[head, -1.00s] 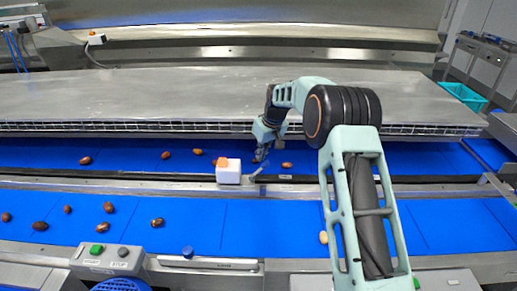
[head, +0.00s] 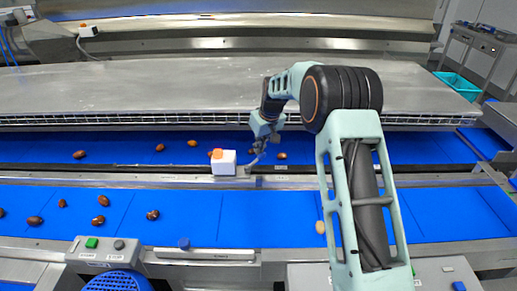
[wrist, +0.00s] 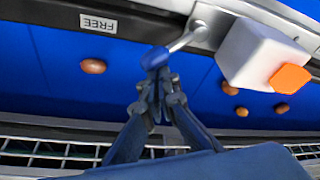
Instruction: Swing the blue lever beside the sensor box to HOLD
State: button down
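The white sensor box (head: 223,162) with an orange top stands on the rail between the two blue belts; it also shows in the wrist view (wrist: 258,52). Beside it the lever's grey rod (wrist: 188,40) runs from its pivot to a blue knob (wrist: 155,59). In the wrist view the rod slants from the box side toward the side with the FREE label (wrist: 98,23). No HOLD label is readable. My gripper (wrist: 160,80) has its fingertips close together, right at the knob. I cannot tell whether they touch it. In the head view my gripper (head: 260,152) is just above the lever.
A metal cover with a wire-grid edge (head: 130,121) lies behind the far belt. Brown dates (head: 152,215) are scattered on both belts. A control box with a green button (head: 92,243) stands at the front left. A teal crate (head: 460,85) is at the far right.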

jog(key=shift+s+d+f+m+h+b, duration=0.1)
jog(key=shift+s+d+m+h+b, duration=0.1)
jog(key=shift+s+m+b, duration=0.25)
jog(key=shift+s+d+f+m+h+b, duration=0.1)
jog(key=shift+d+m+b, duration=0.2)
jog(key=shift+m, duration=0.35)
jog(key=m, duration=0.1)
jog(key=s+m+b, duration=0.1)
jog(key=shift+s+d+m+t+h, duration=0.2)
jog(key=shift+m+t+h, duration=0.1)
jog(key=shift+h, duration=0.1)
jog(key=s+m, duration=0.1)
jog(key=m+h+b, duration=0.1)
jog(key=m, duration=0.1)
jog(key=s+m+b, duration=0.1)
jog(key=m, duration=0.1)
jog(key=shift+s+d+r+h, duration=0.1)
jog(key=shift+s+d+h, duration=0.2)
jog(key=shift+s+h, duration=0.1)
jog(key=shift+s+a+b, duration=0.1)
jog(key=shift+s+b, duration=0.35)
jog(key=shift+s, duration=0.2)
jog(key=shift+s+a, duration=0.1)
jog(key=shift+s, duration=0.05)
jog(key=v, duration=1.2)
jog(key=shift+r, duration=0.2)
